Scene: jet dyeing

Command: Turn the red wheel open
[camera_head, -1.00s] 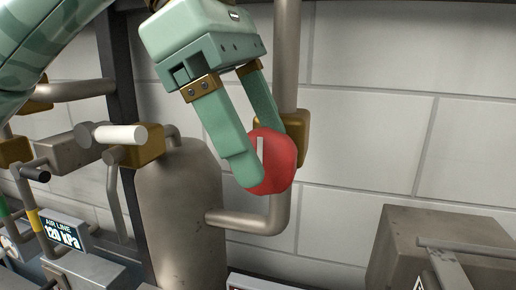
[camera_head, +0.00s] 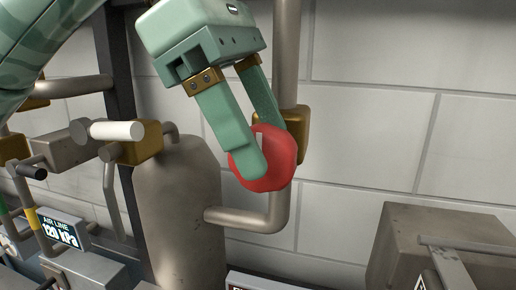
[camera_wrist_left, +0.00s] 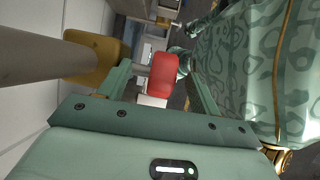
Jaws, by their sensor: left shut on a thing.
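The red wheel (camera_head: 281,165) is a thick round handwheel with a pale mark on its face. It sits in front of a brass valve body (camera_head: 302,121) on the grey vertical pipe. My left gripper (camera_head: 265,148) reaches down from above and is shut on the red wheel, with one finger across its front face and the other by its far upper edge. In the left wrist view the red wheel (camera_wrist_left: 160,75) lies between the two fingers, and the brass body (camera_wrist_left: 98,62) is at their left. The finger in front hides part of the wheel. My right gripper is not seen.
A grey tank (camera_head: 181,210) stands left of the wheel. A white-ended handle (camera_head: 115,130) on another brass valve sticks out farther left. A gauge display (camera_head: 62,232) reads 120 kPa. A grey box (camera_head: 440,240) is at lower right. The wall between is clear.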

